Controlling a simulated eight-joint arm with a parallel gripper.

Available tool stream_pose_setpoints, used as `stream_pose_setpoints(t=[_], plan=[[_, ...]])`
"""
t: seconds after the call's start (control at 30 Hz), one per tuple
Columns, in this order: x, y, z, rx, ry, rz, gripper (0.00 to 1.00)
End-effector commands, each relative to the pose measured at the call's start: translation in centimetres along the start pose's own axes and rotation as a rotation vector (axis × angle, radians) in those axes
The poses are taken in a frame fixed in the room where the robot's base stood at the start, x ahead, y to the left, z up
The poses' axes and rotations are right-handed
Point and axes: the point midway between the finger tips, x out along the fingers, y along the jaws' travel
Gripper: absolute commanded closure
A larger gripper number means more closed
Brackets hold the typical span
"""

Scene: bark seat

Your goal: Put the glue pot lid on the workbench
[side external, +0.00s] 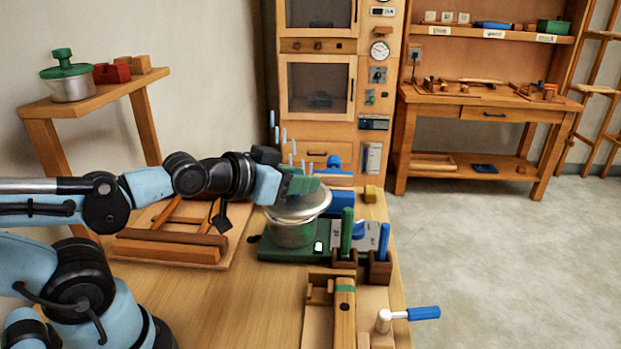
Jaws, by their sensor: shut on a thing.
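The glue pot lid (304,206) is a silver-grey disc over the metal glue pot (291,235). My gripper (297,186) is shut at the top of the lid, at a green part that looks like its knob; the fingers hide most of it. The lid sits slightly right of the pot's middle; I cannot tell whether it touches the rim or hovers just above. The pot stands on a green base (268,250) with a small lit display. The workbench (190,305) is light wood, with bare surface in front and left of the base.
A wooden frame on a board (172,250) lies left of the pot. Upright green (347,232) and blue (384,241) handles stand close to its right. A wooden clamp (344,310) and a blue-handled tool (408,315) lie at the front right. Another green-lidded pot (70,85) stands on a side table.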

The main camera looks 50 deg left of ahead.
Motion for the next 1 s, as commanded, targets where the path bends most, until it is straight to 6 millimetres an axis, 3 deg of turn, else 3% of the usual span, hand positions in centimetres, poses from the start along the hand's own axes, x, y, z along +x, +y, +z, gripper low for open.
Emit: stream_pose_setpoints(t=[0.13,0.63,1.0], plan=[[-0.3,0.0,1.3,0.000,0.000,0.000,0.94],[0.4,0.2,1.8,0.041,-0.001,0.108,0.94],[0.7,2.0,-0.7,0.137,0.001,0.341,0.94]])
